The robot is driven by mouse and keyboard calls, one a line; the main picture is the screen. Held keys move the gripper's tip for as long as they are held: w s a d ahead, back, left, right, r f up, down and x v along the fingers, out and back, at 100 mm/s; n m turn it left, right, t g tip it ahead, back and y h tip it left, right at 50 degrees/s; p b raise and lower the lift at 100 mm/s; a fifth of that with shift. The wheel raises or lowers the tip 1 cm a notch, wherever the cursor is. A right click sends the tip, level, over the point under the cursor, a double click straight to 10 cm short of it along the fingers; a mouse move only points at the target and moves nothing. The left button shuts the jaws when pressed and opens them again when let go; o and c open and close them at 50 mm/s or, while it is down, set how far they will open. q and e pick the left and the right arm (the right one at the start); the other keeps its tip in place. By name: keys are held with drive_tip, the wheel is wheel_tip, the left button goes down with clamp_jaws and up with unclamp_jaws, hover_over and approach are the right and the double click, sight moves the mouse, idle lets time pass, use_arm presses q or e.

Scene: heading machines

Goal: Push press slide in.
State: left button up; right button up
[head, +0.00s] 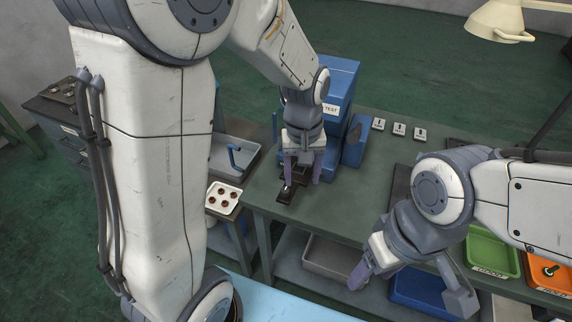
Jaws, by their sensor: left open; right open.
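The blue press (341,84), with a label reading "TEST", stands on the green bench (262,195). Its dark slide (284,196) sticks out at the front toward the bench edge. My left gripper (302,178) is open and points down over the slide, right in front of the press. Its left finger overlaps the slide in the picture; I cannot tell whether they touch. The arm and gripper hide part of the press front. My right gripper (408,287) is open and empty, in front of the bench at lower right, apart from the press.
A white tray with several round brown parts (223,197) sits left of the slide, near a grey tray (222,158). Small labelled blocks (399,129) lie right of the press. Grey (331,257), blue (415,288), green (489,250) and orange (545,273) bins are at lower right.

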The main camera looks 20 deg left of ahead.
sight(285, 189)
use_arm(q)
drive_tip(key=w+a+f+n+p, duration=0.1)
drive_tip(key=w+a+n, duration=0.3)
drive_tip(key=a, duration=0.2)
wheel_tip(285, 189, down, 10)
drive_tip(key=shift+w+d+f+p, duration=0.15)
drive_tip(key=shift+f+p, duration=0.1)
drive_tip(key=shift+p, duration=0.7)
use_arm(e)
wheel_tip(285, 189, up, 4)
drive_tip(key=shift+f, duration=0.1)
use_arm(q)
clamp_jaws()
